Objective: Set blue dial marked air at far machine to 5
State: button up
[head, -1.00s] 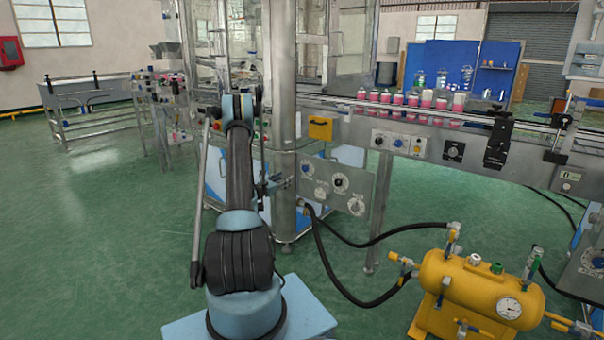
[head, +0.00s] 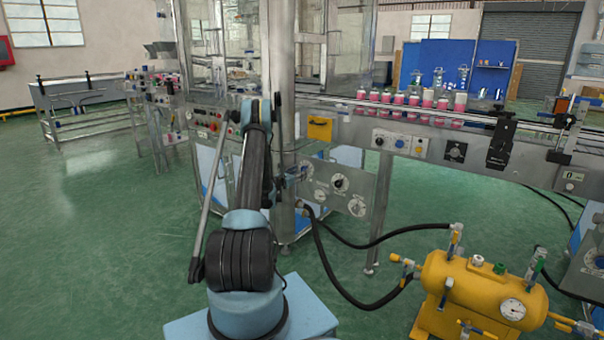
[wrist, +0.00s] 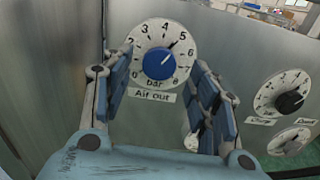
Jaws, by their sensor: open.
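The blue dial (wrist: 159,64) sits on a white round scale with black numbers, marked bar, above an "Air out" label (wrist: 152,97). Its pointer is turned to the upper right, near the 4 to 5 part of the scale; the exact reading is hard to tell. My gripper (wrist: 163,70) is open, with one finger left and one right of the dial in the wrist view. I cannot tell whether the fingers touch it.
A black dial (wrist: 290,98) and another white-scaled dial (wrist: 289,141) are right of the blue one. A conveyor with pink cans (head: 400,99) runs behind. A yellow tank (head: 478,292) with black hoses stands at the lower right. Green floor is open at left.

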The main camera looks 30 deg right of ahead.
aim_at(302, 170)
jog(key=shift+x, duration=1.75)
jog(key=shift+c, duration=0.3)
jog(key=c, duration=1)
